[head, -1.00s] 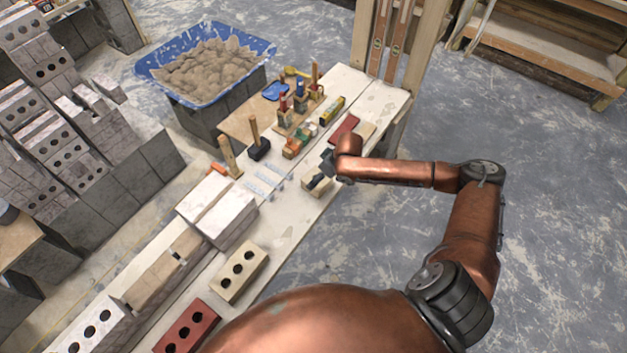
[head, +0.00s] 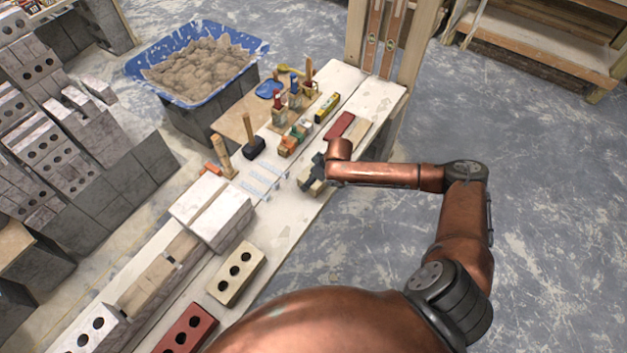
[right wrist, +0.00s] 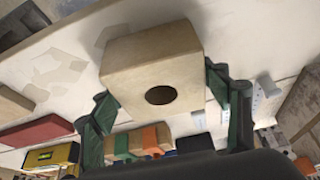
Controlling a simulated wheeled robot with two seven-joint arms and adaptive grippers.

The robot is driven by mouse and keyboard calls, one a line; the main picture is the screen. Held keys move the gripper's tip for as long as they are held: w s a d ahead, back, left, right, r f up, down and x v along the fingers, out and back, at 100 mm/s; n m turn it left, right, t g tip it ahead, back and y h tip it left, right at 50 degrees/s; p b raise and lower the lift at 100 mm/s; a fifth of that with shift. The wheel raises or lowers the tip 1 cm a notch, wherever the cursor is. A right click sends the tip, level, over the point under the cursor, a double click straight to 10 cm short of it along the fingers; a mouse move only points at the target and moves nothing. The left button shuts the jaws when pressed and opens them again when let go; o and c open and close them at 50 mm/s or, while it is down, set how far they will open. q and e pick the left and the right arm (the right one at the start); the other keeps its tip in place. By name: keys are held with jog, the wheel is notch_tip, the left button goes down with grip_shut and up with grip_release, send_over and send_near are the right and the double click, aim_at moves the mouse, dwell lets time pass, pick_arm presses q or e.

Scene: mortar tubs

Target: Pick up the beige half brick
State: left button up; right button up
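The beige half brick (head: 316,188) lies on the pale bench top near its right edge in the head view, partly covered by my right gripper. In the right wrist view the half brick (right wrist: 150,68) shows one dark round hole in its near face. My right gripper (head: 312,176) is down at the brick. In the right wrist view its green-padded fingers (right wrist: 162,98) are spread on either side of the brick, very close to its sides. Contact on both sides cannot be made out. My left gripper is not in view.
A mallet (head: 252,138), bottles (head: 278,112) and a red block (head: 340,125) stand or lie nearby. A beige three-hole brick (head: 237,273), red brick (head: 187,330) and pale blocks (head: 222,215) occupy the nearer bench. A blue mortar tub (head: 130,67) stands behind.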

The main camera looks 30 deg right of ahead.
jog(key=c, duration=1.4)
jog(key=shift+w+r, duration=0.1)
jog(key=shift+c, duration=0.4)
jog(key=shift+r, duration=0.1)
